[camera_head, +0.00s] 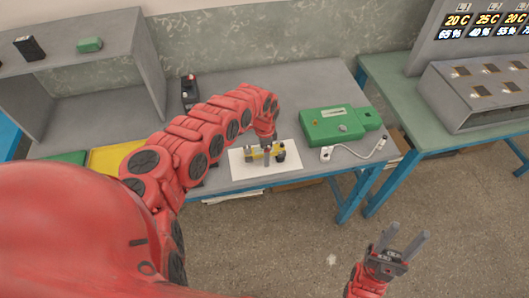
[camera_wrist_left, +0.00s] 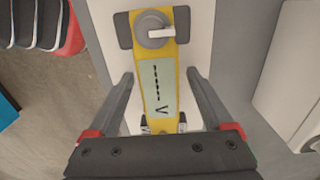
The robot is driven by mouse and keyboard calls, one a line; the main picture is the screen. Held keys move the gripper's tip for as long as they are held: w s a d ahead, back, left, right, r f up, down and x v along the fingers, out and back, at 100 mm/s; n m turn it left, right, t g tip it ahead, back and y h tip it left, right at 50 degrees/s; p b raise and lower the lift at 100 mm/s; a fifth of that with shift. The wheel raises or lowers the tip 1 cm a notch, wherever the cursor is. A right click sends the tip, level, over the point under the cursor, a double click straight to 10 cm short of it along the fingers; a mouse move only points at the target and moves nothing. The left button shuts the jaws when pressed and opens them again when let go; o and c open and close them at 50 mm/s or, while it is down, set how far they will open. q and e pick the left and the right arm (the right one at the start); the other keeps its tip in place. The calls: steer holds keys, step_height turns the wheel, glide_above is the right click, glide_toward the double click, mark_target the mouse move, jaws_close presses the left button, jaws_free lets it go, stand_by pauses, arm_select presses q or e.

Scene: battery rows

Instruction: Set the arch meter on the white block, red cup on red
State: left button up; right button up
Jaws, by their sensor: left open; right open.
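The yellow arch meter (camera_head: 264,152) with dark ends lies on a white sheet (camera_head: 246,172) near the bench's front edge. In the left wrist view the meter (camera_wrist_left: 160,88) shows a pale display and a round grey knob. My left gripper (camera_head: 267,145) is over it, pointing down. The open fingers (camera_wrist_left: 160,78) stand on either side of its body, with gaps visible. The cups' colours cannot be made out. A small white block (camera_head: 326,153) with a cable lies right of the sheet. My right gripper (camera_head: 408,234) is open and empty over the floor.
A green case (camera_head: 338,124) lies behind the white block. A black device (camera_head: 190,92) stands at the back of the bench. A yellow tray (camera_head: 112,157) is at the left, by a grey shelf (camera_head: 92,49). A green table (camera_head: 392,88) stands at the right.

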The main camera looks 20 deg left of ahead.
arm_select(q)
steer(key=shift+f, duration=0.2)
stand_by(0.3)
jaws_close()
stand_by(0.3)
